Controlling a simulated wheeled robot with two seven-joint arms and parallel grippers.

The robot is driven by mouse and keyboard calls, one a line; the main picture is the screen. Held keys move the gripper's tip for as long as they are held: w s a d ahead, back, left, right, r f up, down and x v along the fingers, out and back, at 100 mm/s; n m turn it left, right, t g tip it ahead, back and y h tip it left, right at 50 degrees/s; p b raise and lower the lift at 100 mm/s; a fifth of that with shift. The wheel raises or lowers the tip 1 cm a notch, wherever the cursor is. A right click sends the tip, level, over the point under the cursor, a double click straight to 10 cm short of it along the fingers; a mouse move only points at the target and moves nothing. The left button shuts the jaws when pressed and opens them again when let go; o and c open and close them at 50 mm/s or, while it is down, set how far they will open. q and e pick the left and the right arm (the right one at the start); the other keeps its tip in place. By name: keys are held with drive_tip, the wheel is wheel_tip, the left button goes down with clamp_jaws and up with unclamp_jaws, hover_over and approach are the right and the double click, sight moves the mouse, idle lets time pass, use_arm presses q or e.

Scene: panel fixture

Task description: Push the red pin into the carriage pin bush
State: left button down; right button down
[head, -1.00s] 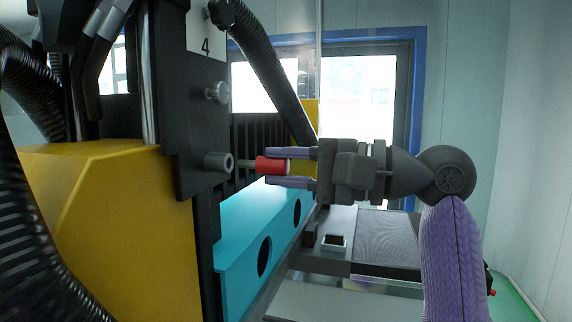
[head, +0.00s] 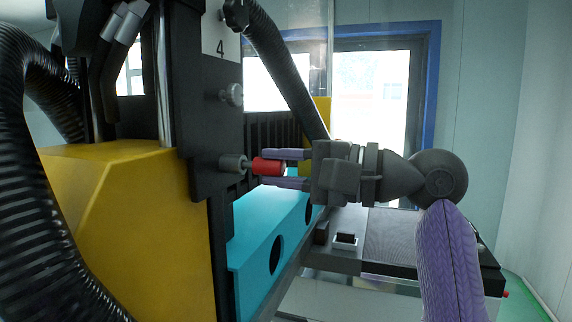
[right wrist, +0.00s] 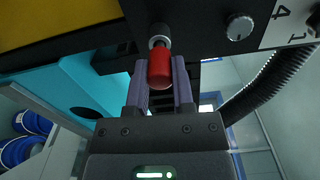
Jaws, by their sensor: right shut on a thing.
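The red pin (head: 268,167) is held level between the two purple fingers of my right gripper (head: 274,169). Its red head is just right of the grey carriage pin bush (head: 233,163) on the black carriage plate (head: 215,125). Only a very short bit of shank shows between head and bush, and the shank appears to be in the bush. In the right wrist view, the red pin (right wrist: 160,71) is between the fingers and lines up with the bush (right wrist: 159,36), with a small dark gap between them. My left gripper is not in view.
A grey knob (head: 232,95) sticks out above the bush. A cyan beam (head: 250,245) with round holes runs below my right gripper. A yellow housing (head: 120,220) stands at left, and a black ribbed hose (head: 275,50) hangs above. Room is free to the right.

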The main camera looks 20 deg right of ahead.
drive_tip(key=shift+w+a+p, duration=0.35)
drive_tip(key=shift+w+a, duration=0.05)
drive_tip(key=shift+a, duration=0.2)
